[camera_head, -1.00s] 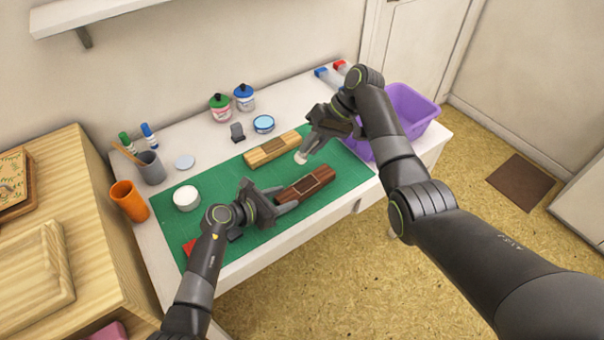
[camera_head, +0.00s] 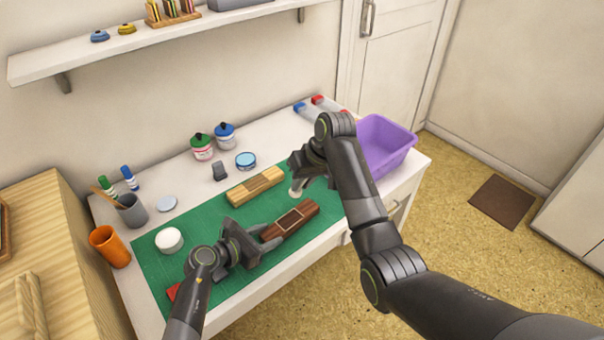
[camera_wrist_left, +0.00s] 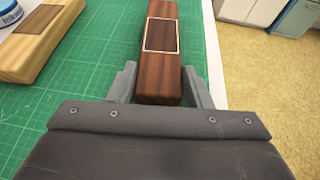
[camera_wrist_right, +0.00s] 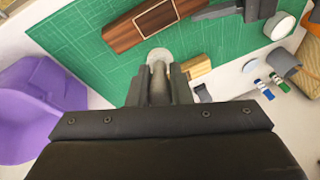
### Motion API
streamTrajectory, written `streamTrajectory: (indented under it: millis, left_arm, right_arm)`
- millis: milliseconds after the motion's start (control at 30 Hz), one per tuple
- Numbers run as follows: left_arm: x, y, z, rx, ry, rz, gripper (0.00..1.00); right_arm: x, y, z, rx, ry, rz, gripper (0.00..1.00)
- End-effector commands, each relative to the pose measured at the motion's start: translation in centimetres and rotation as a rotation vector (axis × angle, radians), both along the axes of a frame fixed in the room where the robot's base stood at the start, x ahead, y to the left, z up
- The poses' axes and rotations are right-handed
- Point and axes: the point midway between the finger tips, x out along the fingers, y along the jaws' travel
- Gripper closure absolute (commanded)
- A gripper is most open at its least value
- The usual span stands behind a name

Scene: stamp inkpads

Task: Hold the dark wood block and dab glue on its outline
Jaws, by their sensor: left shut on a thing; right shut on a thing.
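The dark wood block (camera_head: 291,221) has an outlined rectangle on its top, which also shows in the left wrist view (camera_wrist_left: 161,35). My left gripper (camera_head: 263,241) is shut on the block's near end, one finger on each side. My right gripper (camera_head: 304,180) is shut on a small dabber (camera_wrist_right: 158,75) with a round white end. In the right wrist view the white end is beside the block's long edge, below the outline in the picture. I cannot tell the dabber's height over the mat. No glue shows on the outline.
The green mat (camera_head: 190,268) lies under the block. A pale striped block (camera_head: 256,186) lies behind it. A white round pot (camera_head: 169,241), grey cup (camera_head: 131,211) and orange cup (camera_head: 109,246) stand at left. A purple bin (camera_head: 388,143) stands at right.

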Motion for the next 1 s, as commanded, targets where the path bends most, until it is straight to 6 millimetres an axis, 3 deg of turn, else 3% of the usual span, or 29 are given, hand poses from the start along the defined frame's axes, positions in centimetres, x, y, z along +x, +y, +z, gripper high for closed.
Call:
streamTrajectory:
  millis: [267,667,1000]
  left_arm:
    - [0.0,0.0,0.0,0.0,0.0,0.0,0.83]
    - [0.0,0.0,0.0,0.0,0.0,0.0,0.83]
    - [0.0,0.0,0.0,0.0,0.0,0.0,0.83]
  right_arm:
    - [0.0,0.0,-1.2,0.0,0.001,0.0,1.0]
    - [0.0,0.0,-0.3,-0.001,0.001,0.001,1.0]
    - [-0.1,0.0,-2.8,-0.001,0.003,0.001,1.0]
